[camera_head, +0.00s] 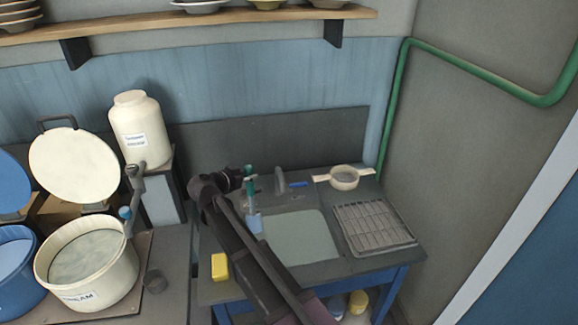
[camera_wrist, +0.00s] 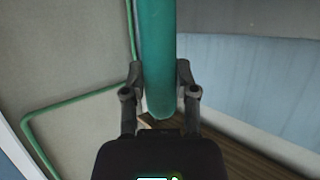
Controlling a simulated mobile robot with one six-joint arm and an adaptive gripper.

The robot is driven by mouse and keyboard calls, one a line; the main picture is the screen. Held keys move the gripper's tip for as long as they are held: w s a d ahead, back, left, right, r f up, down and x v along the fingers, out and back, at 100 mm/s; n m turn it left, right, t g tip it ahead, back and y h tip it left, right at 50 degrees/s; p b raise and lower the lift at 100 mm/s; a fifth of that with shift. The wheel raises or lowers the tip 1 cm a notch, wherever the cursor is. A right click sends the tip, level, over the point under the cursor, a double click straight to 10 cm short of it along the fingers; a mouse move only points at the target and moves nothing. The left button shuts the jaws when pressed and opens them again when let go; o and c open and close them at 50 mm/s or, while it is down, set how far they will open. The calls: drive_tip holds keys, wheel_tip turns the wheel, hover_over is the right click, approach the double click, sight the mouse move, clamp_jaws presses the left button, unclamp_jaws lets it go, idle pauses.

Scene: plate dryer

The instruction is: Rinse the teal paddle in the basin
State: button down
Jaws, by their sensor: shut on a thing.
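The teal paddle (camera_head: 250,188) is upright in my gripper (camera_head: 248,178). Its teal handle (camera_wrist: 158,50) runs between the two fingers of my gripper (camera_wrist: 158,90) in the wrist view, and they are shut on it. In the head view a pale blue lower end (camera_head: 254,222) shows below the handle, partly behind my arm. The basin (camera_head: 305,238) is a pale, water-like rectangle in the grey counter. The paddle's lower end appears at the basin's left back edge; I cannot tell whether it touches the water.
A slatted rack (camera_head: 374,228) lies right of the basin, with a strainer (camera_head: 344,178) behind it. A yellow sponge (camera_head: 220,266) sits at the counter's left. A tap (camera_head: 280,182) stands behind the basin. A cream tub (camera_head: 88,262) with its lid raised is further left.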

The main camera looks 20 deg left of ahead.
drive_tip(key=shift+w+d, duration=0.1)
drive_tip(key=w+d+r+m+h+p, duration=0.1)
drive_tip(key=w+d, duration=0.4)
drive_tip(key=d, duration=0.6)
drive_tip(key=shift+w+d+r+m+g+h+p, duration=0.15)
drive_tip(key=shift+w+r+m+g+h+p, duration=0.15)
drive_tip(key=shift+r+h, duration=0.1)
drive_tip(key=shift+f, duration=0.3)
wheel_tip(320, 180, down, 14)
drive_tip(key=b, duration=1.5)
drive_tip(key=shift+f, duration=0.25)
drive_tip(key=shift+w, duration=0.1)
